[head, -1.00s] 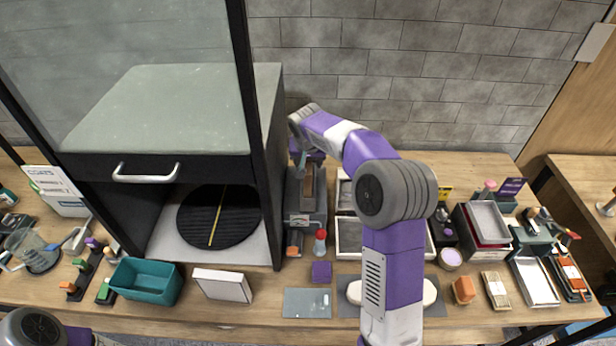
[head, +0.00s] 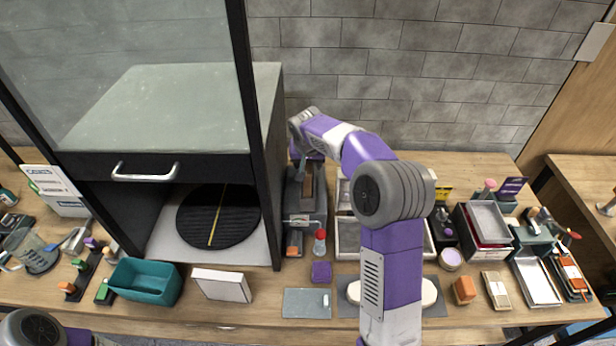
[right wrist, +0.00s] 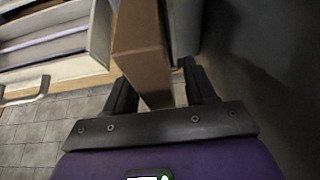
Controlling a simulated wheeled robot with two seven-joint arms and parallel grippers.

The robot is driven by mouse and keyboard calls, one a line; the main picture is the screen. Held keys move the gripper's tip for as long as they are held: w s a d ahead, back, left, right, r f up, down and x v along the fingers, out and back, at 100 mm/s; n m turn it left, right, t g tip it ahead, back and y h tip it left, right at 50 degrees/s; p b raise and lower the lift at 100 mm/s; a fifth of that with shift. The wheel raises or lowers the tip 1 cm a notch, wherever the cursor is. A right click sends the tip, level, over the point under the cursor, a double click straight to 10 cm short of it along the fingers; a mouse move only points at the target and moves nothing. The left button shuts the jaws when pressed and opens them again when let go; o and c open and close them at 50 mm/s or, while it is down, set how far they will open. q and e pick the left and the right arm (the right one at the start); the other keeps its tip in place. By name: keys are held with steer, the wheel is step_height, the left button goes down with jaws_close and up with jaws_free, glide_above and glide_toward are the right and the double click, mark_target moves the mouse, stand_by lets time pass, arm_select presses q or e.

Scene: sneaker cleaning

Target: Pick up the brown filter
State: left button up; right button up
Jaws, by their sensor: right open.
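The brown filter (head: 308,188) is a narrow upright slab standing in a grey holder (head: 292,205) beside the black cabinet in the head view. In the right wrist view the filter (right wrist: 140,50) is a brown block reaching down between the two dark fingers. My right gripper (right wrist: 156,76) is open, with one finger on each side of the filter. A dark gap shows between the right-hand finger and the filter; contact on the other side is unclear. In the head view the right gripper (head: 302,162) is small and partly hidden by its wrist. My left gripper is out of view.
The black cabinet (head: 265,150) with its raised glass door stands close on the left of the right gripper. Grey trays (head: 347,235) lie right of the holder, partly behind my arm. A red-capped bottle (head: 320,242) stands in front. A tiled wall is behind.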

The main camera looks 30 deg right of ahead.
steer(key=c, duration=1)
steer(key=shift+r, duration=0.1)
